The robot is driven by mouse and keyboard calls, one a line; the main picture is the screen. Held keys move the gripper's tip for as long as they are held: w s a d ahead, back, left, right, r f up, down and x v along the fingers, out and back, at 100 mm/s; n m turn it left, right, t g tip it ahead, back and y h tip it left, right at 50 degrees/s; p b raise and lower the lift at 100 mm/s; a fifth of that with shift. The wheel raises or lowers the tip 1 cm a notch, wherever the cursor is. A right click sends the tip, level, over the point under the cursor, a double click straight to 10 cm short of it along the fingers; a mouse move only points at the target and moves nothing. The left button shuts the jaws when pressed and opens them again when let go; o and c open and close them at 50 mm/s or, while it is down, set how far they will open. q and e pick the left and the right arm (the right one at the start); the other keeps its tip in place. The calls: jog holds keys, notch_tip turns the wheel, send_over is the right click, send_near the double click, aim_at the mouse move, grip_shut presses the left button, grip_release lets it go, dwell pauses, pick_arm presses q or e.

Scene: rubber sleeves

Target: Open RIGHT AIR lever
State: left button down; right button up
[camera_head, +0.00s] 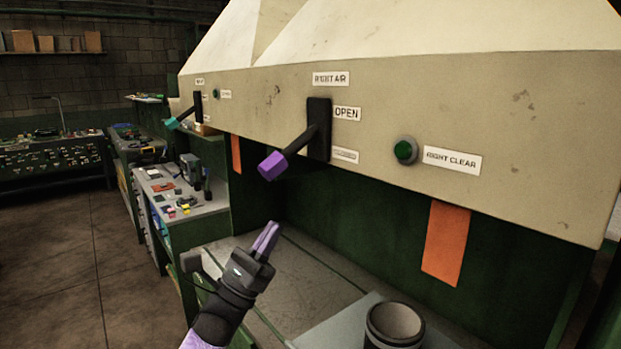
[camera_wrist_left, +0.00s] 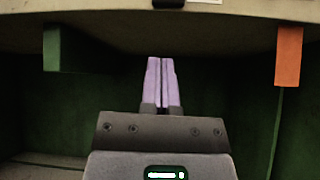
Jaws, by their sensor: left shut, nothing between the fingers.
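The RIGHT AIR lever (camera_head: 287,154) has a black arm and a purple knob. It juts out and down to the left from a black slotted plate (camera_head: 319,128) on the beige panel, under the RIGHT AIR label (camera_head: 331,79). The OPEN label (camera_head: 347,114) is beside the plate's upper part; a lower label is too small to read. My left gripper (camera_head: 268,238), with purple fingers, is below the knob and apart from it. Its fingers are together and empty, as the left wrist view (camera_wrist_left: 162,82) also shows. My right gripper is not in view.
A green button (camera_head: 405,150) sits by the RIGHT CLEAR label (camera_head: 452,160). Another lever with a teal knob (camera_head: 173,123) is farther left. Orange strips (camera_head: 446,243) hang below the panel. A dark round cup (camera_head: 394,324) stands on the bench below. The space around my gripper is free.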

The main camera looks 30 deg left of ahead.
aim_at(293, 150)
pick_arm(q)
jog(key=shift+s+d, duration=0.1)
jog(key=p+x, duration=0.3)
jog(key=x, duration=0.7)
jog(key=shift+r, duration=0.2)
jog(key=s+p, duration=0.1)
jog(key=s, duration=0.1)
jog(key=s+a+r+p, duration=0.1)
jog(key=shift+s+p, duration=0.2)
jog(key=shift+p, duration=0.1)
jog(key=shift+r, duration=0.1)
